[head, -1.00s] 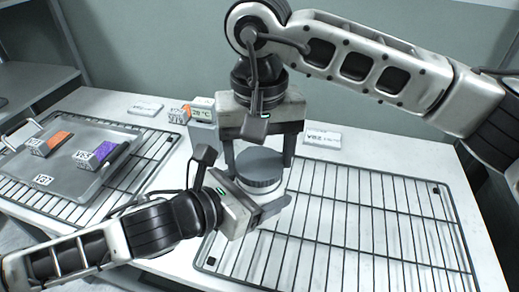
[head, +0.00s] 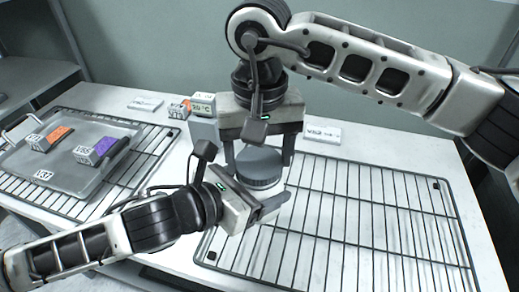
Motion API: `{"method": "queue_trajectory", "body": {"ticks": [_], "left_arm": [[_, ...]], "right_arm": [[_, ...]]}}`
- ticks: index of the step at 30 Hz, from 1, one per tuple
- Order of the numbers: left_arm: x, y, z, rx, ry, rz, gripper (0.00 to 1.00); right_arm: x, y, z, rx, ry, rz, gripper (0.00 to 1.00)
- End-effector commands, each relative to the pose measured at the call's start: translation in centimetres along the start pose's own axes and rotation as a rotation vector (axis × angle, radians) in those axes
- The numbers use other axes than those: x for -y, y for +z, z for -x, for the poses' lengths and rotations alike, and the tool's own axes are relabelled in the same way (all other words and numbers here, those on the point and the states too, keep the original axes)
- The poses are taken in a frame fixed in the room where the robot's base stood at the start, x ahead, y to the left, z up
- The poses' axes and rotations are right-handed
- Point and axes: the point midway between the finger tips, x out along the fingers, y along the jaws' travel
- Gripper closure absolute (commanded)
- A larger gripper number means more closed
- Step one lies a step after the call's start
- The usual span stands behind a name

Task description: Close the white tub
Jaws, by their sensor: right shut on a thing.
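The grey ribbed lid (head: 259,166) sits between the fingers of my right gripper (head: 259,160), which reaches down from above and is shut on it. The white tub (head: 266,190) shows only as a narrow pale strip under the lid. The rest of it is hidden behind my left gripper (head: 270,207). My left gripper comes in from the lower left at the tub's height, its near finger across the front. Its far finger is hidden, so I cannot tell its grip. I cannot see whether the lid is seated on the rim.
A wire rack (head: 345,235) lies empty at the right. At the left, a grey tray (head: 72,176) with orange and purple labelled pieces rests on another rack (head: 150,155). A small temperature display (head: 203,104) and a white label block (head: 322,134) stand behind the grippers.

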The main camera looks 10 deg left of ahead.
Motion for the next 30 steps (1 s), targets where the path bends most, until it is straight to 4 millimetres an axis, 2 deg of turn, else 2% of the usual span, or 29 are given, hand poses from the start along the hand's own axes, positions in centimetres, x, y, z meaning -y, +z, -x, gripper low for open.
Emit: {"method": "queue_trajectory", "body": {"ticks": [1,6,30], "left_arm": [[0.11,0.74,0.12,0.02,-0.004,-0.006,0.66],[0.14,0.95,0.16,0.026,-0.005,-0.008,0.66],[0.11,1.14,0.15,0.031,-0.004,-0.01,0.66]], "right_arm": [[-0.11,0.05,-0.39,0.004,0.006,-0.002,0.53],[-0.15,0.06,-0.59,0.006,0.008,-0.002,0.53],[-0.14,0.13,-0.1,0.024,0.004,0.003,0.53]]}}
